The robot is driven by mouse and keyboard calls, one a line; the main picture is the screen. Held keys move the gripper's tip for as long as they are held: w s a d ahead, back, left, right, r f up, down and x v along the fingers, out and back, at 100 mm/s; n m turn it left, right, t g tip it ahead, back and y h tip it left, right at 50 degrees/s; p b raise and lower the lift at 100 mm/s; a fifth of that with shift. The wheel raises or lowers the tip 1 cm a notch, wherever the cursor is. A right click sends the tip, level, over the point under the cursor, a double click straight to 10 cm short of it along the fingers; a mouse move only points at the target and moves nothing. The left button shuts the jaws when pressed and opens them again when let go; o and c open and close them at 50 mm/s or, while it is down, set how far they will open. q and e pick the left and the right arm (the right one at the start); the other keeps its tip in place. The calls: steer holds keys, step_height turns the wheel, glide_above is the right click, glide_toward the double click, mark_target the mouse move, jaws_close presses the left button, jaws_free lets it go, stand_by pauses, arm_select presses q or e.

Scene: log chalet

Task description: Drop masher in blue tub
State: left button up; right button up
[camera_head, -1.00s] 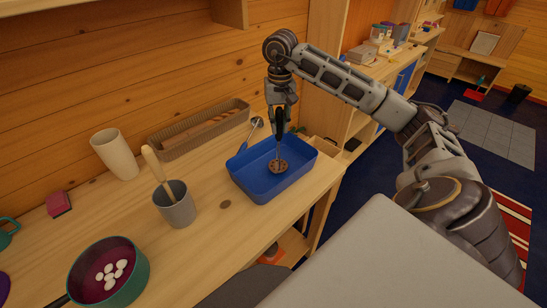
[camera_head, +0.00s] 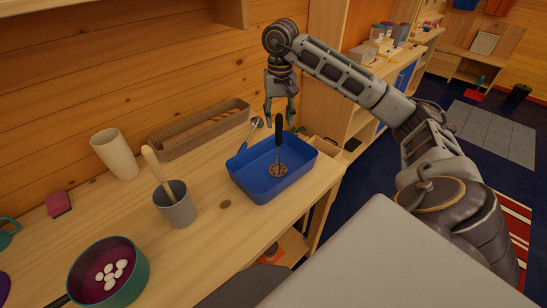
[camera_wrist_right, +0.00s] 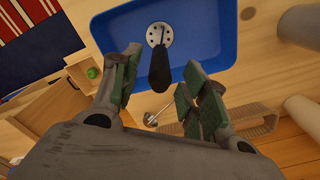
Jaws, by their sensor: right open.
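The masher (camera_head: 278,135) stands upright in the blue tub (camera_head: 247,182), its round perforated head on the tub floor and its black handle up. In the right wrist view the masher's black handle (camera_wrist_right: 159,72) points toward my gripper, and the blue tub (camera_wrist_right: 215,38) lies beyond it. My right gripper (camera_head: 280,118) is open and empty just above the handle; its spread fingers also show in the right wrist view (camera_wrist_right: 160,88). My left gripper is in neither current view.
A ladle-like utensil (camera_head: 250,133) lies behind the tub. A grey cup (camera_head: 178,210) with a wooden-handled tool, a beige cup (camera_head: 115,155), a wicker tray (camera_head: 170,152) and a teal bowl with white balls (camera_head: 138,279) stand to the left. The counter in front of the tub is clear.

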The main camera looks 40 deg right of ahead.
steer(key=shift+r, duration=4.7)
steer(key=shift+r, duration=0.15)
arm_select(q)
steer(key=shift+r, duration=0.15)
arm_select(e)
steer(key=shift+r, duration=0.1)
arm_select(q)
steer(key=s+d+r+p, duration=0.1)
steer(key=d+r+p, duration=0.2)
steer(key=r+p, duration=0.6)
steer(key=shift+s+r+p, duration=0.15)
steer(key=shift+r+p, duration=0.2)
steer(key=shift+p, duration=0.2)
arm_select(e)
step_height(320, 180, up, 10)
